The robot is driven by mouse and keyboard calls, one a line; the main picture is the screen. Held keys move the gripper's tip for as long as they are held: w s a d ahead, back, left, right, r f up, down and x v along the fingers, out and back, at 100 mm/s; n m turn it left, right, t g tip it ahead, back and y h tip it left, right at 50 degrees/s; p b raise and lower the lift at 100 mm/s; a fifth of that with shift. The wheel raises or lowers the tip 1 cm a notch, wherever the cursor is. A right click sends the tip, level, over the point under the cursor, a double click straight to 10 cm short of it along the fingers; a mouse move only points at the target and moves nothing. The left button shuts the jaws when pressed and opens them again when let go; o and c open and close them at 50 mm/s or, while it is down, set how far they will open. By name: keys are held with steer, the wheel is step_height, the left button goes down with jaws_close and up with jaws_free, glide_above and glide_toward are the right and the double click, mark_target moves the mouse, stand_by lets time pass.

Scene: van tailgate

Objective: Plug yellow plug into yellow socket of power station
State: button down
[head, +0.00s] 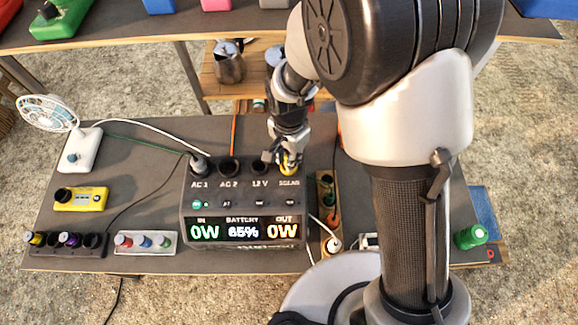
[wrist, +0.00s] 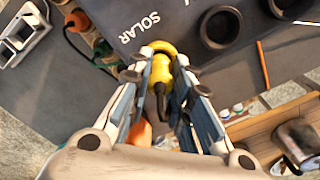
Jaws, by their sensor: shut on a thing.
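The dark power station (head: 190,215) stands on the grey table, with a row of round sockets along its top. Its yellow socket (head: 290,172) is at the right end, by the SOLAR label; in the wrist view the yellow ring (wrist: 159,46) shows just beyond the fingertips. My gripper (head: 286,157) is directly over that socket. In the wrist view my gripper (wrist: 160,78) is shut on the yellow plug (wrist: 161,68), which lines up with the ring. The plug's front end meets or overlaps the ring; I cannot tell how deep it sits.
A power strip (head: 326,190) with plugs is close on the right. A fan (head: 80,148) and a yellow box (head: 80,199) are left. A shelf with a metal jug (head: 229,66) is behind.

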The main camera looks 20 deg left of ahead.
steer(key=shift+f, duration=0.3)
steer(key=c, duration=1.4)
jaws_free()
steer(key=shift+o, duration=0.2)
step_height(320, 180, up, 12)
steer(key=shift+r, duration=0.1)
